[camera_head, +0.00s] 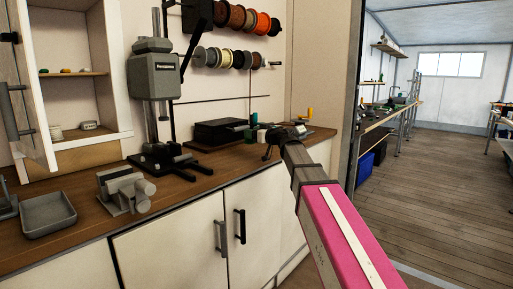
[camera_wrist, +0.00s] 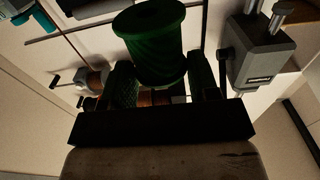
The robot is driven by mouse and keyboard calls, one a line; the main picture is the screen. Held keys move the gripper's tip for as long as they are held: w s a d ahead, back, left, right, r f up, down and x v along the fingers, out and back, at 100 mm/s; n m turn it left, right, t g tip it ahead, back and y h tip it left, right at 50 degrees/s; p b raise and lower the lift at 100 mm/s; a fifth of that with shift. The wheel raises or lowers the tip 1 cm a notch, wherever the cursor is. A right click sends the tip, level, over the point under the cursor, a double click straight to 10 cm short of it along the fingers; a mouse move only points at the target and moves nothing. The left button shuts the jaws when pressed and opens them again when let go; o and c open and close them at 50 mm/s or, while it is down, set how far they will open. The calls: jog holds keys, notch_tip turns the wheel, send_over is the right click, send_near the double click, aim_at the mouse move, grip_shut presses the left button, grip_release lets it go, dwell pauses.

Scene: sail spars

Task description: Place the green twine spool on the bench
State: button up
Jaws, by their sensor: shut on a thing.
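The green twine spool (camera_wrist: 150,45) is large in the wrist view, dark green with a flared rim, between the two fingers of my gripper (camera_wrist: 162,80). My gripper is shut on it. In the head view my gripper (camera_head: 283,136) is at the far right part of the brown wooden bench (camera_head: 185,181), in front of small items there. Whether the spool touches the bench top is not clear. In the head view I cannot tell the spool apart from the small green items behind my gripper.
A drill press (camera_head: 154,80) stands on the bench, with a black box (camera_head: 218,131) to its right. A grey vise (camera_head: 124,190) and a grey tray (camera_head: 47,214) are at the left. Rows of spools (camera_head: 240,58) hang on the wall. The bench front between vise and gripper is clear.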

jog(key=w+f, duration=0.1)
jog(key=w+d+f, duration=0.1)
jog(key=w, duration=0.1)
jog(key=w+f, duration=0.1)
jog(key=shift+w+d, duration=0.3)
jog(key=shift+d, duration=0.1)
jog(key=shift+f, duration=2)
jog(key=shift+f, duration=0.15)
jog(key=o, duration=0.9)
jog(key=shift+o, duration=0.2)
jog(key=shift+s+d, duration=0.2)
jog(key=v, duration=1.1)
jog(key=shift+s+d, duration=0.2)
